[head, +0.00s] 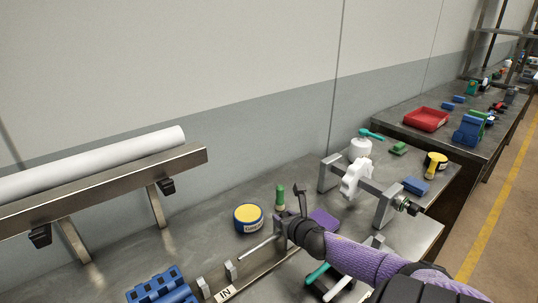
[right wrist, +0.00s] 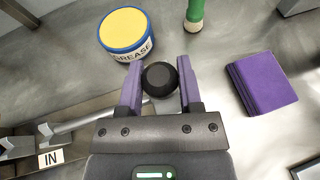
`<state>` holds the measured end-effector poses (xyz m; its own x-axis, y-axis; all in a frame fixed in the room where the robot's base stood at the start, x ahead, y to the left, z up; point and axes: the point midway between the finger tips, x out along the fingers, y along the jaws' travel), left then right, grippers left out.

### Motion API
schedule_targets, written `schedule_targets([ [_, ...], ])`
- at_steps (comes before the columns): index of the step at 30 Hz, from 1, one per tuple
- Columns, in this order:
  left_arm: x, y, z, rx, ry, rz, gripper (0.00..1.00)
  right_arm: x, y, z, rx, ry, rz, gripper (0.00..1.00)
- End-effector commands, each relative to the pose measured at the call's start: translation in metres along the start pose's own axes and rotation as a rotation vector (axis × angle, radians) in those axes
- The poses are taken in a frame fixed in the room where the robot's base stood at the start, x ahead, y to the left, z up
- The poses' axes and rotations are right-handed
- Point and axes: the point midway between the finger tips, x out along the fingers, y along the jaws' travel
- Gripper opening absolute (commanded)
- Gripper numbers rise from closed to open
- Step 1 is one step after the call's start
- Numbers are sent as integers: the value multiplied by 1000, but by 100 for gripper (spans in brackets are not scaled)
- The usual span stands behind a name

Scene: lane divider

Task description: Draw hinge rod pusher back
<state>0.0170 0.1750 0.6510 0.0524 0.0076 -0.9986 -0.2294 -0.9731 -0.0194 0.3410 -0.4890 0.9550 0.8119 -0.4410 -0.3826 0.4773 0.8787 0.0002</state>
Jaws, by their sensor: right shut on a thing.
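The hinge rod pusher shows as a thin metal rod (head: 257,248) on a bracketed rail on the bench. In the right wrist view its rod (right wrist: 88,121) runs from the left to beneath my right gripper. A round black knob (right wrist: 158,79), apparently its handle, sits between the two purple fingers. My right gripper (right wrist: 160,84) is shut on this knob. In the head view the right gripper (head: 290,222) largely hides the knob end. My left gripper is not in view.
A yellow-lidded grease tin (head: 248,217) and a green-handled tool (head: 280,197) stand just behind. A purple block (head: 323,219) lies right of the gripper. The "IN" label (head: 226,293) is on the rail. A metal frame (head: 384,205) stands farther right.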

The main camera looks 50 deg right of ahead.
Motion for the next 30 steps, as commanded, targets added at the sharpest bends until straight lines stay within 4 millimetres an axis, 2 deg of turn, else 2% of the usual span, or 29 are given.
schedule_targets([
  [5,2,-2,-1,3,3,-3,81,2,-10,1,0,-1,-2,0],
  [15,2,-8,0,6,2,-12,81,3,-12,2,-2,-2,-5,0],
  [16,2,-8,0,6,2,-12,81,3,-12,2,-2,-2,-6,47],
  [21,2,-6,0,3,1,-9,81,3,-11,2,-1,-2,-4,81],
  [30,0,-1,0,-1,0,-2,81,0,-10,1,-1,1,-1,81],
])
